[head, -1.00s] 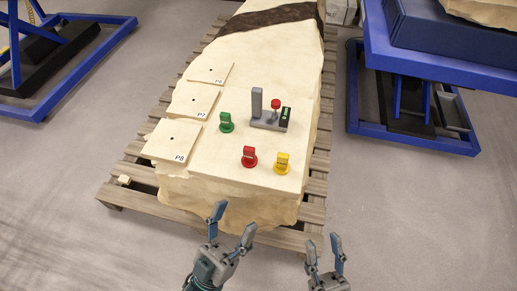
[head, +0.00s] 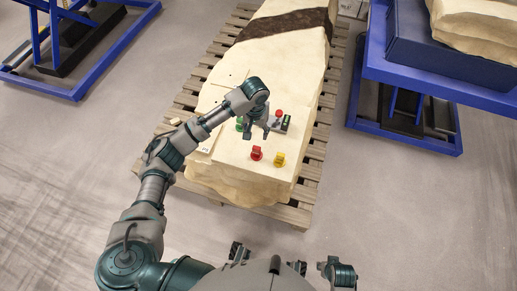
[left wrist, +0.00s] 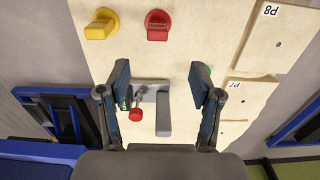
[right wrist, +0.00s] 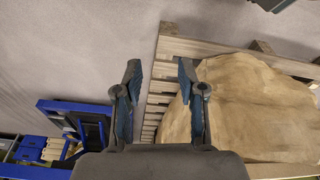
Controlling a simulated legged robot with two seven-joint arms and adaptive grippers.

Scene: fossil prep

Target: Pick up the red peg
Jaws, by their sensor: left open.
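The red peg (head: 256,153) stands on the pale rock block near its front edge. In the left wrist view the red peg (left wrist: 158,25) is near the top centre, beyond the fingertips and apart from them. My left gripper (head: 260,132) is above the block, just behind the red peg in the head view. In the left wrist view my left gripper (left wrist: 160,75) is open, with nothing between its fingers. My right gripper (right wrist: 160,72) is open and empty, beside the block and pallet.
A yellow peg (head: 279,159) stands right of the red one. A green peg (head: 239,123) is partly hidden by my left arm. A grey fixture (left wrist: 163,115) with a red knob (left wrist: 136,114) lies below my left gripper. Plates (left wrist: 247,98) lie alongside. A blue lift (head: 364,120) stands right.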

